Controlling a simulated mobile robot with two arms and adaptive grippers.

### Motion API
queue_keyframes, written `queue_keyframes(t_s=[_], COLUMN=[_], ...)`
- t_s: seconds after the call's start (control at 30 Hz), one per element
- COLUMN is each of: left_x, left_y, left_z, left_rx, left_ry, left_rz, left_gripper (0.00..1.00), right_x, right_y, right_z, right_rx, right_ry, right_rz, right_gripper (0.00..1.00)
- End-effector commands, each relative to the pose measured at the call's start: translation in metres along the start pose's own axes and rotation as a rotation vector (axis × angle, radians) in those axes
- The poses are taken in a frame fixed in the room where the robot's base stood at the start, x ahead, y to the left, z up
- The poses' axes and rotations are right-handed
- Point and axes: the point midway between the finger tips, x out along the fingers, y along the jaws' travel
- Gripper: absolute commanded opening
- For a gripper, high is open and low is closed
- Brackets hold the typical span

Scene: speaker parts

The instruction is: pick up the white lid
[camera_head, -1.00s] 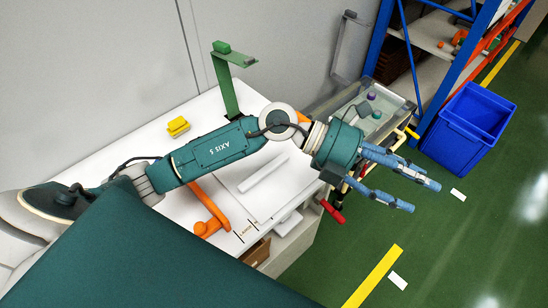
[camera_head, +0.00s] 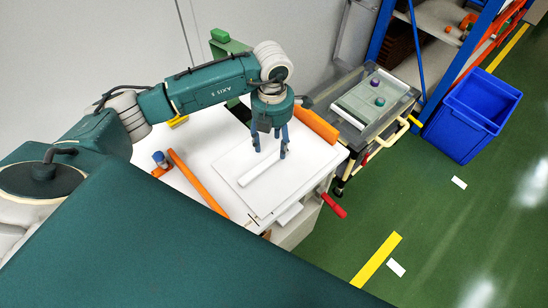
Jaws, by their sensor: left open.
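A long, narrow white piece (camera_head: 258,170), which I take to be the white lid, lies on a flat white board (camera_head: 290,187) on the white table. It lies at a slant. My left gripper (camera_head: 270,150) points down over the far end of this piece. Its blue fingers are spread and open, with nothing seen held between them. I cannot tell whether the fingertips touch the piece or hover above it. My right gripper is not in view.
An orange bar (camera_head: 200,184) lies left of the board, another orange block (camera_head: 320,126) behind it. A yellow block (camera_head: 178,121) is partly hidden by my arm. A grey cart (camera_head: 375,97) and a blue bin (camera_head: 478,118) stand to the right. A red handle (camera_head: 334,206) sticks out at the table's edge.

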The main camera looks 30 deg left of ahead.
Motion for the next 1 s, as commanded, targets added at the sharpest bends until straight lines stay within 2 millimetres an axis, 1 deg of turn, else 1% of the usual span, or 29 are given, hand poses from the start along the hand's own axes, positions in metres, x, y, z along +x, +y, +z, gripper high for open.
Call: queue_keyframes(t_s=[0.07,0.2,0.33,0.47,0.63,0.77,0.8,0.9,1.0], left_x=[0.006,0.026,0.044,0.051,0.052,0.051,0.051,0.051,0.051], left_y=[-0.001,0.000,0.000,0.001,0.001,0.001,0.001,0.001,0.001], left_z=[-0.001,-0.002,-0.001,0.000,0.000,0.000,0.000,0.000,0.000], left_rx=[0.000,0.000,0.000,0.001,0.001,0.001,0.001,0.001,0.001], left_ry=[0.004,0.005,0.002,0.000,-0.001,-0.001,-0.001,-0.001,-0.001], left_rz=[-0.002,-0.004,-0.004,-0.002,-0.002,-0.002,-0.002,-0.002,-0.002], left_gripper=[0.53,0.53,0.53,0.53,0.53,0.27,0.19,0.02,0.02], right_x=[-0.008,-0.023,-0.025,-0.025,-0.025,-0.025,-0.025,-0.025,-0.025], right_y=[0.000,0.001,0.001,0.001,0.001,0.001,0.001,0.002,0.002], right_z=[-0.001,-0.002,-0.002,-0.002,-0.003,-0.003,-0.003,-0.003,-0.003], right_rx=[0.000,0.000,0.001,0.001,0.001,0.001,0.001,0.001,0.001], right_ry=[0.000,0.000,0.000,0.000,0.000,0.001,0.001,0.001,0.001], right_rz=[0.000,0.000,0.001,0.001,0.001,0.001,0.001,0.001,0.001], right_gripper=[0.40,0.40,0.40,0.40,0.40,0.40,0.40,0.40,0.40])
